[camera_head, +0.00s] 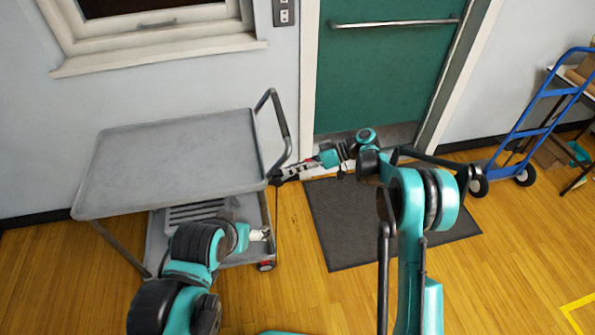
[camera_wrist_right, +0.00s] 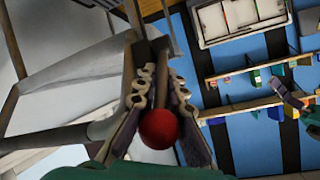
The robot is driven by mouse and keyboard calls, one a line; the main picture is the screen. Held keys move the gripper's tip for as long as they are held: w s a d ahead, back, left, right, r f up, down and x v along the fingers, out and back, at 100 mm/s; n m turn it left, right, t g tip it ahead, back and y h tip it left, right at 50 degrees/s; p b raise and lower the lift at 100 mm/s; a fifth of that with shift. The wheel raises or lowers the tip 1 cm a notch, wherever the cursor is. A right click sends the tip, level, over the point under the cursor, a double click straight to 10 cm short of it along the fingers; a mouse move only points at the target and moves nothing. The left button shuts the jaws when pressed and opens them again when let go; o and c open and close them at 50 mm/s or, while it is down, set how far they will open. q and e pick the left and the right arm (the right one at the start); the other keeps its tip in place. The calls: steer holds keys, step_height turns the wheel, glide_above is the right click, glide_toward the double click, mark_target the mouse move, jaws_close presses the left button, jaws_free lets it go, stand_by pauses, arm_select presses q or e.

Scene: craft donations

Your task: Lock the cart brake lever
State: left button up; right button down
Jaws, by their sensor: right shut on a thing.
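The grey cart (camera_head: 180,160) stands against the wall at the left in the head view. Its brake lever is a dark bar with a red ball knob (camera_wrist_right: 158,128), seen between the fingers in the right wrist view. My right gripper (camera_head: 284,174) is at the cart's right front corner, below the push handle (camera_head: 275,125), and is shut on the lever. The fingers hide much of the lever in the head view. My left gripper (camera_head: 260,235) is low in front of the cart's lower shelf, partly hidden by its own wrist; its fingers are too small to read.
A green door (camera_head: 385,75) with a dark mat (camera_head: 360,215) is right of the cart. A blue hand truck (camera_head: 530,130) stands at the far right. A window sill (camera_head: 160,60) is above the cart. The wooden floor in front is mostly clear.

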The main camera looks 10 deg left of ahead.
steer(key=shift+s+a, duration=0.15)
steer(key=c, duration=1.6)
jaws_free()
steer(key=v, duration=1.2)
steer(key=shift+f, duration=0.1)
